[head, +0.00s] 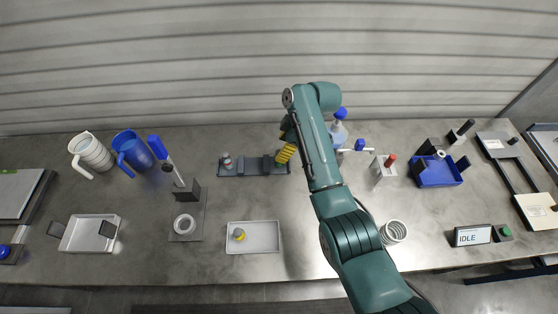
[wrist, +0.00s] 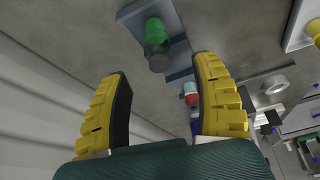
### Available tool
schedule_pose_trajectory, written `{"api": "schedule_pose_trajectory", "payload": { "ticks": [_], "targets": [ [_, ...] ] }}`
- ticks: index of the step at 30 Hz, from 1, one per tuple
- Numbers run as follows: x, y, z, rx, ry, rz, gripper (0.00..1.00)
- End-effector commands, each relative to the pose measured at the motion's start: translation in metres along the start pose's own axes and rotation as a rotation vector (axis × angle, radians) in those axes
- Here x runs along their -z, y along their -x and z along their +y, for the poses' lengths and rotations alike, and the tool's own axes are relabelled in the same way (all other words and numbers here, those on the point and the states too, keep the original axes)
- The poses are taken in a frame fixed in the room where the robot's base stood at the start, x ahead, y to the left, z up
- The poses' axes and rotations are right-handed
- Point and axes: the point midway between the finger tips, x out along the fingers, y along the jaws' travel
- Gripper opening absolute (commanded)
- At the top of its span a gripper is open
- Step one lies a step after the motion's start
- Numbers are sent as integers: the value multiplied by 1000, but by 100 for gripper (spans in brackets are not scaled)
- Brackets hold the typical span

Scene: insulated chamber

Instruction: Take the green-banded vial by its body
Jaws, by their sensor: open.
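The green-banded vial (wrist: 156,36) shows near the top of the wrist view, with a bright green band and a darker end. It is at the dark rack (wrist: 180,52), seen ahead of and between my fingertips, apart from both fingers. My gripper (wrist: 163,68) is open, its yellow fingers spread and nothing between them. In the head view my gripper (head: 281,157) is over the right end of the rack (head: 246,170), and the green-banded vial is hidden there. A red-banded vial (head: 227,162) stands at the rack's left end; it also shows in the wrist view (wrist: 191,94) beside the right finger.
A white tray (head: 252,248) with a yellow-banded vial (head: 238,234) lies in front of the rack. A blue-capped bottle (head: 339,133) is close right of my wrist. A stand with a blue-topped tool (head: 187,190) is to the left. Bare bench lies between rack and tray.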

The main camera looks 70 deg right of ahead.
Motion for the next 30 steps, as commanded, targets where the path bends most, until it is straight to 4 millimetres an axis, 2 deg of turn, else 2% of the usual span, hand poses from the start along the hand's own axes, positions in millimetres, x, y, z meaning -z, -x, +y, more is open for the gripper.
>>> {"api": "schedule_pose_trajectory", "payload": {
  "ticks": [1, 5, 10, 13, 22, 30],
  "targets": [
    [0, -9, 0, 1, 1, -1, 65],
    [-1, -21, 0, 0, 1, -1, 65],
    [-12, -49, 0, 2, -1, -2, 65],
    [-12, -64, 1, 0, 0, -1, 65],
    [-12, -69, 1, -2, 0, 0, 65],
    [-12, -69, 1, -2, 0, 0, 14]
  ]
}}
